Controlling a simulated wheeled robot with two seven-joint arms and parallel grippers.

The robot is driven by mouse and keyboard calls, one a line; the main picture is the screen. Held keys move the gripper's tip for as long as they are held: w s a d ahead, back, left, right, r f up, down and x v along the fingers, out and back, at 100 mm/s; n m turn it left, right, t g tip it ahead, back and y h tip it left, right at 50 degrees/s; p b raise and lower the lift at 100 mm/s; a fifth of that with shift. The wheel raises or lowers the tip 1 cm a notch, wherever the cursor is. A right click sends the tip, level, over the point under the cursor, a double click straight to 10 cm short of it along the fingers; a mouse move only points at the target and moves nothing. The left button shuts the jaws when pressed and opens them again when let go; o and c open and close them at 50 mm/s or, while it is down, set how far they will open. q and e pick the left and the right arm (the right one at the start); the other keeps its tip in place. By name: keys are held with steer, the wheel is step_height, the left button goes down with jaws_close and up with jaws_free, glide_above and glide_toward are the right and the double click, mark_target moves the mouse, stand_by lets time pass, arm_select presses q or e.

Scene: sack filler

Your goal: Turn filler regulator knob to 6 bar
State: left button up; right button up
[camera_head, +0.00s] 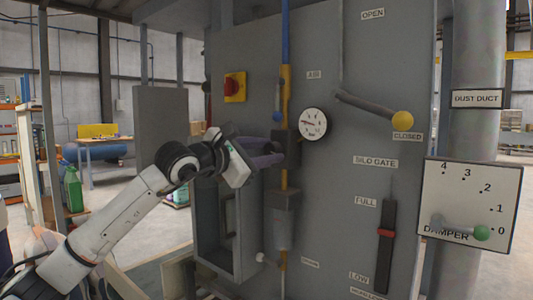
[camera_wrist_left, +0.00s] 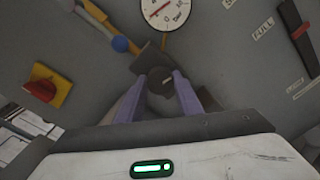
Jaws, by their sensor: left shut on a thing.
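The regulator knob (camera_wrist_left: 158,78) is a dark round knob with a small light mark on its face, seen end-on in the left wrist view. My left gripper (camera_wrist_left: 160,92) has its two purple fingers on either side of the knob and is shut on it. In the head view the left gripper (camera_head: 279,158) reaches the regulator on the air line, and its fingers mostly hide the knob. The round white pressure gauge (camera_head: 313,123) sits just right of and above the gripper; its needle points roughly left, and its numbers are too small to read surely. My right gripper is not in view.
The damper plate (camera_head: 490,190) is at right. An open recess (camera_head: 212,230) lies below the gripper.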

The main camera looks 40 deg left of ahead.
arm_select(q)
steer(key=m, duration=0.5)
steer(key=shift+m, duration=0.3)
steer(key=m, duration=0.4)
steer(key=shift+d+y+p, duration=0.1)
steer(key=shift+y+p, duration=0.2)
steer(key=shift+m, duration=1.1)
steer(key=m+p, duration=0.1)
steer(key=m, duration=0.5)
steer(key=m+p, duration=0.1)
steer(key=m, duration=0.2)
steer(key=shift+f, duration=0.1)
steer(key=shift+f+m, duration=0.1)
steer(key=shift+m, duration=1.1)
steer(key=o, duration=1)
steer(key=shift+o, duration=0.2)
